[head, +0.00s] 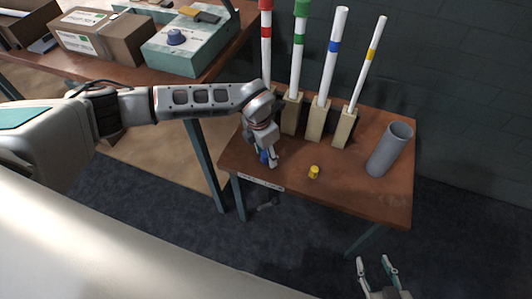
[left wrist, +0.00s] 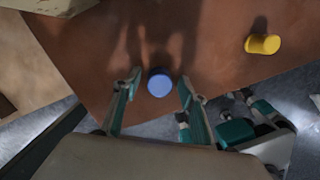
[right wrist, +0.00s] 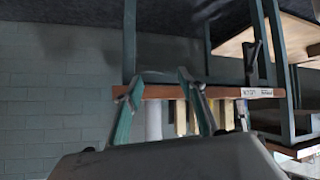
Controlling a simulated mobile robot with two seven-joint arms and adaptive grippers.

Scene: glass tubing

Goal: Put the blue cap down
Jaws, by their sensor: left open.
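The blue cap (left wrist: 159,82) is near the front edge of the brown table (left wrist: 90,75), between my left gripper's fingertips, with a gap on each side. In the head view the blue cap (head: 264,157) is partly hidden by the gripper. My left gripper (head: 268,161) is open, pointing down over the table's front left; it also shows in the left wrist view (left wrist: 158,84). My right gripper (head: 376,262) is open and empty, low in front of the table; its fingers also show in the right wrist view (right wrist: 152,84).
A yellow cap (head: 314,172) lies right of the blue cap. Behind, several white tubes with coloured bands, such as the blue-banded tube (head: 335,70), stand in wooden blocks. A grey cylinder (head: 390,150) stands at the right. Another table at the left holds boxes (head: 100,35).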

